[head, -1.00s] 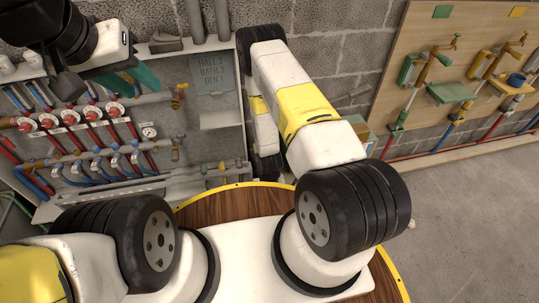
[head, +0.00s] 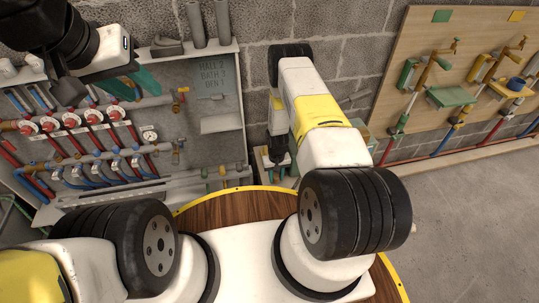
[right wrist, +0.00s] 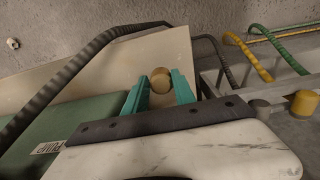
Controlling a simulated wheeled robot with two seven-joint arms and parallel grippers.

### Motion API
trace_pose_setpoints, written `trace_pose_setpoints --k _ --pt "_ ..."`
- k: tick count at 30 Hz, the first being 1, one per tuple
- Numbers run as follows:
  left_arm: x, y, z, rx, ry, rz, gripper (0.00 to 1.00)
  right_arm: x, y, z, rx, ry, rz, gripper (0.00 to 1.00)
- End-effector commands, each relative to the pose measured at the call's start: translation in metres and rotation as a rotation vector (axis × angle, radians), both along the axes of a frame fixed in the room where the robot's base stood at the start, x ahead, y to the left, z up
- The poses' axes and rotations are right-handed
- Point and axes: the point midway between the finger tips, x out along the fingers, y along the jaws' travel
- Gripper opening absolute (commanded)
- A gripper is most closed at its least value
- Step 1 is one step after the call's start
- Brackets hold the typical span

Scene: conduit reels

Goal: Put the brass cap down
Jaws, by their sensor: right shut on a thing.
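The brass cap (right wrist: 160,80) is a small round brass-coloured piece in the right wrist view. My right gripper (right wrist: 161,88) is shut on it, with a teal finger on either side. Behind the cap is a pale beige surface (right wrist: 150,58); I cannot tell whether the cap touches it. My left gripper (head: 132,84) has teal fingers and hangs in front of the cabinet at the upper left. Its finger gap is unclear.
A grey cabinet (head: 218,125) with pipes and red valves stands at the left. A pegboard panel (head: 405,40) with taps is at the right. In the right wrist view, a green pump box (right wrist: 75,130), a dark hose (right wrist: 60,85) and yellow and green hoses (right wrist: 248,58) lie near the gripper.

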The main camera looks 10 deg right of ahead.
Motion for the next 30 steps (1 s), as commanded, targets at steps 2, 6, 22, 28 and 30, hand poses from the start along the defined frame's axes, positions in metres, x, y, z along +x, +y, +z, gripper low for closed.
trace_pose_setpoints --k 2,6,22,28,30 --pt "0.000 0.000 0.000 0.000 0.000 0.000 0.36 -0.004 0.001 -0.016 0.001 0.007 0.001 0.00" --pt "0.000 0.000 0.000 0.000 0.000 0.000 0.36 -0.003 0.001 -0.026 0.001 0.004 0.000 0.00" --pt "0.000 0.000 0.000 0.000 0.000 0.000 0.36 -0.003 0.001 -0.027 0.001 0.004 0.000 0.53" --pt "0.000 0.000 0.000 0.000 0.000 0.000 0.36 -0.003 0.001 -0.026 0.001 0.003 0.000 0.53" --pt "0.000 0.000 0.000 0.000 0.000 0.000 0.36 -0.003 0.001 -0.022 0.001 0.003 0.000 0.53"
